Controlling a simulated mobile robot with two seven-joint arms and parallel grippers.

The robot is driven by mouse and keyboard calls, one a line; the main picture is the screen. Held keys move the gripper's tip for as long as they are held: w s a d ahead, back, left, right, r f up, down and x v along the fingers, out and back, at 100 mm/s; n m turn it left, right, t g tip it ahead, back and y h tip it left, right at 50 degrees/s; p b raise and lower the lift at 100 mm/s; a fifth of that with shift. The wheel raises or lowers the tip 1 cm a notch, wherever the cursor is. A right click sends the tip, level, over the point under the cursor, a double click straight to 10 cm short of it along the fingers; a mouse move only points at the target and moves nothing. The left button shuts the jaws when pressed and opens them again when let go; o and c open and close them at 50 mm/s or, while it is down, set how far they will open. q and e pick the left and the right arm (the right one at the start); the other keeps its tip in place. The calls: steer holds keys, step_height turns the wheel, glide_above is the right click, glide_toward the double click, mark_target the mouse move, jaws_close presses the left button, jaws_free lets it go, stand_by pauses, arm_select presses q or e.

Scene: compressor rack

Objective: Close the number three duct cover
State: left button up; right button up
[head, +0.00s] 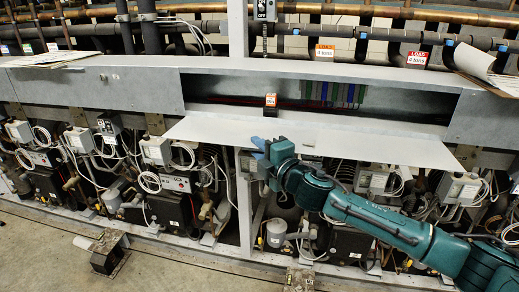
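The duct cover (375,148) is a long pale grey panel hinged down from the front of the duct (130,86), tilted out toward me. Behind it the duct opening (220,88) is uncovered and shows red, green and blue wires inside. A small orange and white label (270,100) sits at the opening's lower edge. My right gripper (259,146) is at the cover's front edge, left of its middle, with its blue fingers overlapping the edge. I cannot tell whether they touch it or how far apart they are. My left gripper is out of view.
Compressors, white boxes (157,150) and looped cables crowd the rack below the duct. Copper and dark pipes (430,15) run above it, with labels reading "LOAD 4 tons" (325,52). Papers (50,60) lie on top at the left. Bare floor (40,250) shows at lower left.

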jaws_close()
steer(key=shift+f, duration=0.1)
steer(key=shift+r+p, duration=0.25)
steer(key=shift+p, duration=0.1)
steer(key=shift+r, duration=0.1)
steer(key=shift+r, duration=0.2)
